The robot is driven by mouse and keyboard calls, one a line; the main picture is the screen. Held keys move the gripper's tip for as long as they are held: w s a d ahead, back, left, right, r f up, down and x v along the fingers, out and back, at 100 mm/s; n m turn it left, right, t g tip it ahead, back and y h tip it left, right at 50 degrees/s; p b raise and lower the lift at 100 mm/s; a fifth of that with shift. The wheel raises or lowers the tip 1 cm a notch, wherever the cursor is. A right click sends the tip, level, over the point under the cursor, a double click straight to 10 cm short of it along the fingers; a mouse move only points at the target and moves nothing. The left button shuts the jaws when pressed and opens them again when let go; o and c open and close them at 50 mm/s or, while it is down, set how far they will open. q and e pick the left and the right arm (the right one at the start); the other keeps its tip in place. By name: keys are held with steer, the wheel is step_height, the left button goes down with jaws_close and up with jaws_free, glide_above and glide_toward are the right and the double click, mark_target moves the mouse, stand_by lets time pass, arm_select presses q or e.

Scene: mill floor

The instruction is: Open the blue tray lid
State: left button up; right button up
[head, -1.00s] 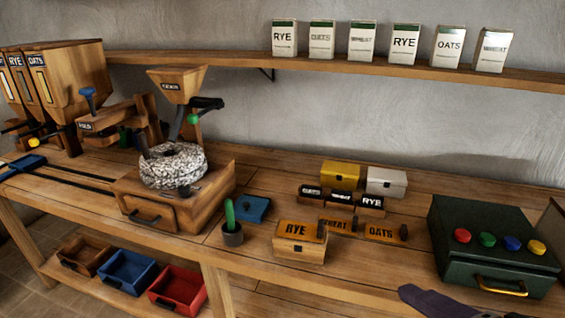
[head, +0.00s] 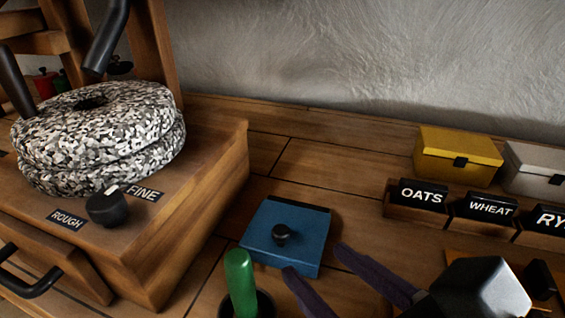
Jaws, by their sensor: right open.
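The blue tray lid (head: 300,228) lies flat on the bench in the middle of the head view, right of the mill base. A dark round knob (head: 281,235) sits on its top. The lid looks closed; what is under it is hidden. My right gripper (head: 312,265) comes in from the lower right with its two dark fingers apart and empty. The fingers are just in front of the lid's near right side, and I cannot tell whether they touch it. My left gripper is not in view.
A pot with a green handle or plant (head: 240,280) stands close in front of the lid. The mill base (head: 200,235) with speckled stones (head: 100,135) is at left. Label holders (head: 420,205), a yellow box (head: 455,155) and a white box (head: 540,172) stand at right. Bench behind the lid is clear.

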mark_target(282, 232)
steer(key=b+x, duration=0.1)
steer(key=x, duration=0.6)
steer(key=shift+a+f+b, duration=0.1)
steer(key=shift+f+b, duration=0.1)
steer(key=shift+b, duration=0.1)
steer(key=shift+w+a+f, duration=0.15)
steer(key=shift+w+a, duration=0.1)
steer(key=shift+w, duration=0.2)
steer(key=c, duration=0.9)
jaws_close()
